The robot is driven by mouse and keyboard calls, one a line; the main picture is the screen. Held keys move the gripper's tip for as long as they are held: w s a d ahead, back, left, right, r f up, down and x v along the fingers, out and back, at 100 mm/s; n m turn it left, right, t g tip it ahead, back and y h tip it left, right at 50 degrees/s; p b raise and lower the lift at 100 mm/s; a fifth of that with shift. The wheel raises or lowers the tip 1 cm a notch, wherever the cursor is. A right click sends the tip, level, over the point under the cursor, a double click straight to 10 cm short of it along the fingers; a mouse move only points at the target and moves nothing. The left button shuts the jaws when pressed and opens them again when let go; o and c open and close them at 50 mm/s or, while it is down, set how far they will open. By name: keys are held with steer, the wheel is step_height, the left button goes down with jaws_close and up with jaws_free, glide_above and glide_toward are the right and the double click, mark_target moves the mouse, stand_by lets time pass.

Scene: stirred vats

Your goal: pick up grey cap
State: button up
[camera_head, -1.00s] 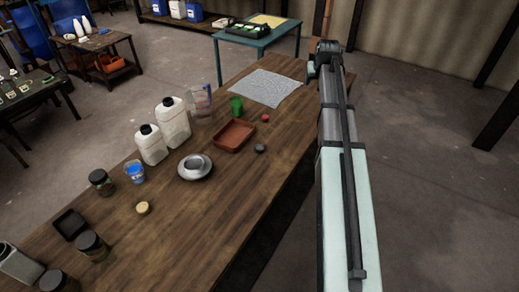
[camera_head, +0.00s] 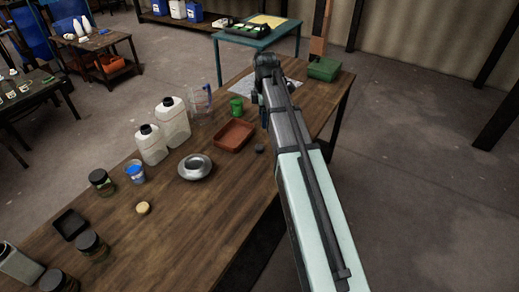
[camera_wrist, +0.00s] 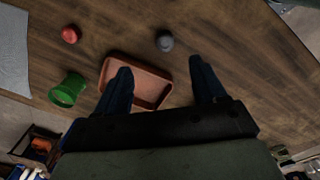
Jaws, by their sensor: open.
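The grey cap (camera_head: 259,148) lies on the wooden table, just right of the reddish-brown tray (camera_head: 250,137). In the wrist view the grey cap (camera_wrist: 165,42) shows beyond the tray's edge, ahead of my fingers and between their lines. My gripper (camera_wrist: 160,78) is open and empty, with its two dark fingers apart above the table. The tray (camera_wrist: 153,84) shows partly between and behind the fingers. In the head view my arm reaches over the table and the fingertips are mostly hidden.
A green cup (camera_head: 236,106) stands near the tray, and a red cap (camera_wrist: 70,35) lies left of the grey cap in the wrist view. White jugs (camera_head: 173,122), a metal dish (camera_head: 195,167) and jars stand leftward. A green box (camera_head: 323,69) sits at the far end.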

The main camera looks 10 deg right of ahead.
glide_above(260, 146)
steer(key=shift+n, duration=0.4)
steer(key=f, duration=0.9)
steer(key=shift+s+d, duration=0.35)
steer(key=shift+w+a+f, duration=0.1)
steer(key=shift+a+f, duration=0.1)
steer(key=shift+f, duration=1.15)
steer(key=shift+w+a+f, duration=0.1)
steer(key=shift+a+f, duration=0.05)
steer(key=shift+f, duration=1.15)
steer(key=shift+c, duration=0.3)
steer(key=c, duration=1.1)
